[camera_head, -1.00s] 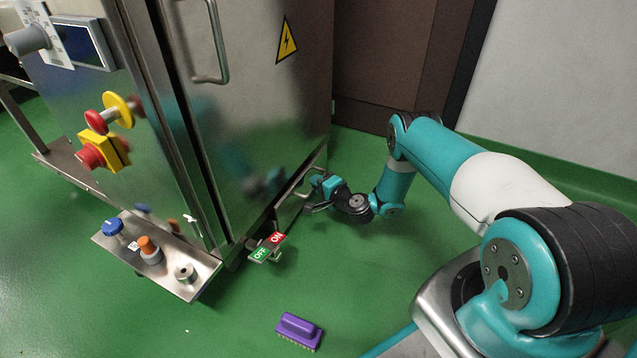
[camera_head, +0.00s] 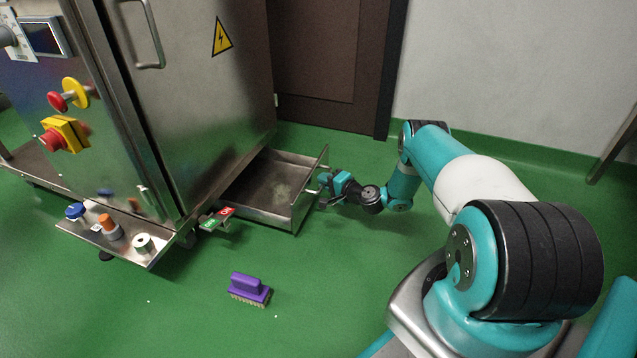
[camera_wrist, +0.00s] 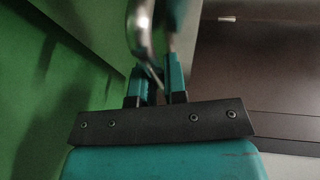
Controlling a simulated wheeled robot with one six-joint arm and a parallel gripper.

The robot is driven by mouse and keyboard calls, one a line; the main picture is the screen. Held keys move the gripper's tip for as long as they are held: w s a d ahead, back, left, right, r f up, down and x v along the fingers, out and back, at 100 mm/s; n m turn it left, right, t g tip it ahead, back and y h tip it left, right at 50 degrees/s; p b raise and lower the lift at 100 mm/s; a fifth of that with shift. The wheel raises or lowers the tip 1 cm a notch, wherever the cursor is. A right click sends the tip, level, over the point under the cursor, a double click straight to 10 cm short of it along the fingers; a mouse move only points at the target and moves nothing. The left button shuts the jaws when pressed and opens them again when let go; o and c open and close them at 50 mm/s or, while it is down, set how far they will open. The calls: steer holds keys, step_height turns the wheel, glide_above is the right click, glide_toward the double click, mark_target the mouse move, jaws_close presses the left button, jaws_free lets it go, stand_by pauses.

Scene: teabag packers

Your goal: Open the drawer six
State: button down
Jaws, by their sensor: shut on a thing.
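The drawer (camera_head: 301,202) at the foot of the steel cabinet is pulled out, and its bare inside shows in the head view. My gripper (camera_head: 326,184) is at the drawer's front, shut on its handle. In the wrist view the curved metal handle (camera_wrist: 143,42) runs down to between the two teal fingers of my gripper (camera_wrist: 160,88). The exact contact at the fingertips is partly hidden. No number on the drawer can be read.
The steel cabinet (camera_head: 205,100) stands at the left. A shelf with knobs (camera_head: 128,247) and an ON/OFF switch plate (camera_head: 217,219) stick out low in front. A purple brush (camera_head: 250,289) lies on the green floor.

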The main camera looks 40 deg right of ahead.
steer(key=shift+s, duration=0.3)
steer(key=c, duration=1.2)
jaws_free()
steer(key=shift+d, duration=0.15)
steer(key=shift+s+d, duration=0.1)
steer(key=p+v, duration=0.9)
steer(key=v, duration=0.8)
